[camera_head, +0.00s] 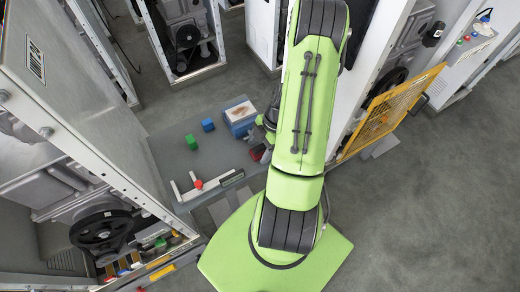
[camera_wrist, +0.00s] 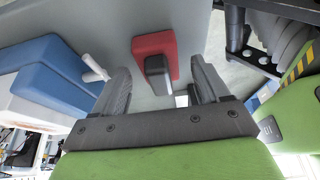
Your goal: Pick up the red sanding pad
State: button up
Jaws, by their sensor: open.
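The red sanding pad (camera_wrist: 154,44) lies on the grey table in the wrist view, with a dark raised handle (camera_wrist: 157,71) on it. My gripper (camera_wrist: 162,76) is open. Its two dark fingers stand to the left and right of the handle in the picture, with visible gaps on both sides. Contact is not visible, and I cannot tell the height of the fingertips over the table. In the head view, a red and dark patch of the pad (camera_head: 257,153) shows beside my green arm, which hides much of my gripper.
The grey table (camera_head: 165,155) bears a green block (camera_head: 191,142), a blue block (camera_head: 208,125), a blue-and-white box (camera_head: 240,115) close to my gripper, and a white L-shaped piece (camera_head: 183,193) with a red part (camera_head: 198,184). A tall cabinet (camera_head: 75,90) stands left; a yellow mesh guard (camera_head: 390,112) stands right.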

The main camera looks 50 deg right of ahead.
aim_at(260, 147)
jog(key=c, duration=1.1)
notch_tip(260, 147, up, 10)
jog(key=shift+f, duration=0.1)
jog(key=shift+c, duration=0.2)
